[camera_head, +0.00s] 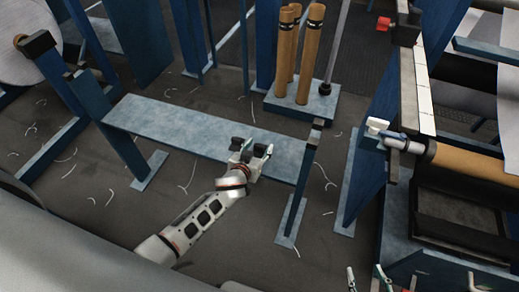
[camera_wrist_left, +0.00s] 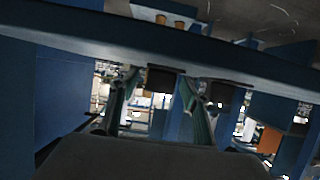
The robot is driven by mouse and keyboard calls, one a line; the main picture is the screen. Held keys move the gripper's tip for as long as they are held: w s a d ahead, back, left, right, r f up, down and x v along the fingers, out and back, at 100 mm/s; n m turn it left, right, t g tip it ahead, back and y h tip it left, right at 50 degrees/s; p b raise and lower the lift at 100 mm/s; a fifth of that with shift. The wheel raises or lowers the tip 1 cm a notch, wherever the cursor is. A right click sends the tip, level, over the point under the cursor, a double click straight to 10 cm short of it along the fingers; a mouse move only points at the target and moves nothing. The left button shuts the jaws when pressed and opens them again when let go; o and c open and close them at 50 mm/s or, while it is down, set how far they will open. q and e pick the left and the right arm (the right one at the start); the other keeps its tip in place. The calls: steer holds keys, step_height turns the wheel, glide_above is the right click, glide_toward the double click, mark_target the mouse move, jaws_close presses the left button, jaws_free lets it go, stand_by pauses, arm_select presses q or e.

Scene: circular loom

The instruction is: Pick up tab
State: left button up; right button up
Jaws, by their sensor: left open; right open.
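My left gripper (camera_head: 252,148) is over the right part of a long grey-blue bench plate (camera_head: 180,127) in the head view. Its two dark-tipped fingers are spread apart with nothing between them. In the left wrist view the two greenish fingers (camera_wrist_left: 152,108) stand apart below a dark blue beam that crosses the picture. I cannot pick out the tab with certainty in either view.
Several brown spools (camera_head: 304,62) stand on a blue base (camera_head: 300,102) behind the gripper. A blue upright post (camera_head: 301,195) stands just right of it. A brown roll (camera_head: 465,160) with a white end piece (camera_head: 377,125) is at the right. Thread scraps lie on the floor.

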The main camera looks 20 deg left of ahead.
mark_target(259, 145)
arm_select(q)
steer(key=c, duration=0.9)
steer(key=shift+w+r, duration=0.1)
steer(key=shift+r, duration=0.05)
steer(key=shift+r, duration=0.3)
step_height(259, 145, up, 9)
steer(key=p, duration=0.4)
steer(key=shift+w+f+p, duration=0.15)
steer(key=shift+p, duration=0.2)
steer(key=r+p, duration=0.1)
steer(key=r, duration=0.4)
steer(key=r+p, duration=0.2)
steer(key=r, duration=0.3)
steer(key=shift+s+r+p, duration=0.2)
steer(key=shift+r+p, duration=0.05)
steer(key=shift+p, duration=0.05)
arm_select(e)
step_height(259, 145, up, 7)
steer(key=a, duration=0.1)
steer(key=shift+a+f, duration=0.15)
steer(key=shift+a, duration=0.1)
